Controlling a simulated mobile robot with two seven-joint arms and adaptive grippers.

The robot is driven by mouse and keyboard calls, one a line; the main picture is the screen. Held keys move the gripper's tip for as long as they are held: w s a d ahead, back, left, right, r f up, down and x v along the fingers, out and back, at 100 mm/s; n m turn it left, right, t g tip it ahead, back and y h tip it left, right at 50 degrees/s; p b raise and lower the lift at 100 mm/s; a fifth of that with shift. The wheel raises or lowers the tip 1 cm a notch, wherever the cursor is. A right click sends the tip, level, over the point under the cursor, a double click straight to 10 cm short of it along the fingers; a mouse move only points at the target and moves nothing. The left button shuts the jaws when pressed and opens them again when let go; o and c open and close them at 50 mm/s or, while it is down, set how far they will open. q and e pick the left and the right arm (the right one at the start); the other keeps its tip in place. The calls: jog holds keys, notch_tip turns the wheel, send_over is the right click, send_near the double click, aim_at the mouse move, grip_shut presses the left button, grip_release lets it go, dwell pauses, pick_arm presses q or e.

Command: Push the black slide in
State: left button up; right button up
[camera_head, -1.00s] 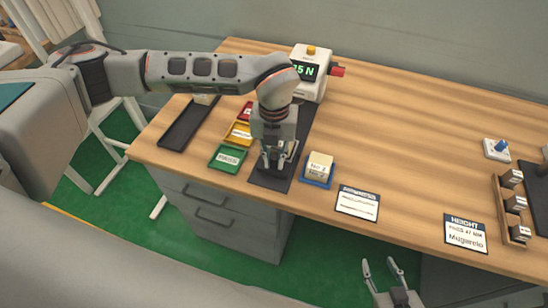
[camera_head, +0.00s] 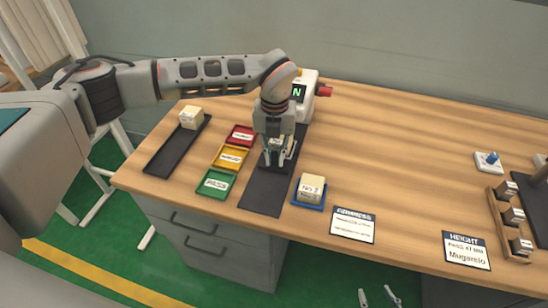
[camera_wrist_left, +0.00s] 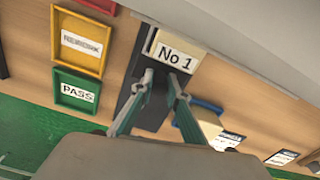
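The black slide (camera_head: 265,192) is a long dark strip on the table, running back to a white tester (camera_head: 305,95). A block labelled "No 1" (camera_wrist_left: 172,52) sits over the strip in the left wrist view. My left gripper (camera_head: 276,161) points down over the strip, at the near side of this block. Its two fingers (camera_wrist_left: 162,80) stand apart, with their tips close to the block's near edge. I cannot tell whether they touch it. The gripper partly hides the slide and block in the head view. My right gripper (camera_head: 378,297) is open and empty at the bottom edge, off the table.
Red (camera_head: 242,132), yellow (camera_head: 230,157) and green (camera_head: 215,183) trays lie left of the strip. A black tray (camera_head: 165,160) holding a pale block is further left. A "No 2" block (camera_head: 312,183) in a blue tray stands close on the right. The table's middle right is clear.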

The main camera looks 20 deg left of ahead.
pick_arm(q)
jog(key=o, duration=0.4)
jog(key=shift+o, duration=0.2)
notch_tip(320, 180, up, 12)
dwell(0.4)
